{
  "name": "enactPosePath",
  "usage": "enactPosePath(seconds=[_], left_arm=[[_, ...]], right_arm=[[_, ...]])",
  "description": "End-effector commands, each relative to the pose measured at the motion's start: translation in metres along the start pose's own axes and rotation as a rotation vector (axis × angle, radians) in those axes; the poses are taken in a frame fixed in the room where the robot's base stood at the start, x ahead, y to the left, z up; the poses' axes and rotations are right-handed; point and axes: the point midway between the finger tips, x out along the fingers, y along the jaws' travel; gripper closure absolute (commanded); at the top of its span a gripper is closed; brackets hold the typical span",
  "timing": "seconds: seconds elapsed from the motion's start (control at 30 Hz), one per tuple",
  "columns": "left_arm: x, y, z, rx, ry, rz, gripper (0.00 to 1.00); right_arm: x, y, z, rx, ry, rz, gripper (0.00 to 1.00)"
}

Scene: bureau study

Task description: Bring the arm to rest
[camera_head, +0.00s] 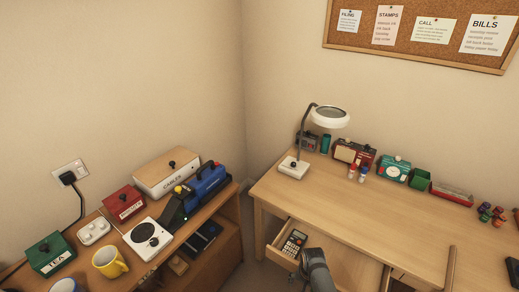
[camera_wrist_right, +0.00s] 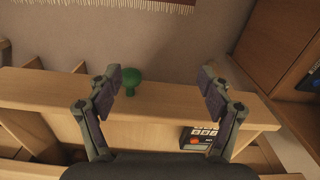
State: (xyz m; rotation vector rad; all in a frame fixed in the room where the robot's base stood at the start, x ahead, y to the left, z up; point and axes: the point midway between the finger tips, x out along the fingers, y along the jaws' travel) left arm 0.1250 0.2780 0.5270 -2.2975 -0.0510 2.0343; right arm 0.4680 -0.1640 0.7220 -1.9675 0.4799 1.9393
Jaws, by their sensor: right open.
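My right gripper (camera_wrist_right: 160,88) is open in the right wrist view, its two fingers wide apart with nothing held between them. It is over a wooden edge of furniture. A dark grey part of my arm shows at the bottom of the head view, in front of the desk's open drawer (camera_head: 265,250). My left gripper is in neither view.
A calculator (camera_head: 293,242) lies in the drawer. A white lamp (camera_head: 294,168) and several small boxes line the desk's back. A green round-topped thing (camera_wrist_right: 131,80) stands on the wooden edge. The sideboard at left holds a yellow mug (camera_head: 108,262). The desk's middle is clear.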

Motion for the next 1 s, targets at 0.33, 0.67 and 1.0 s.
enactPosePath(seconds=[0.33,0.67,1.0], left_arm=[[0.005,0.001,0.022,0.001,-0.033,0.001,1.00],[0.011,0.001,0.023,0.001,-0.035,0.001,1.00],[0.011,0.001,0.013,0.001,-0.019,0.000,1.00]], right_arm=[[0.121,0.093,0.095,-0.195,0.020,0.009,0.20],[0.201,0.245,0.246,-0.463,0.079,0.043,0.20],[0.204,0.270,0.270,-0.511,0.098,0.050,0.20]])
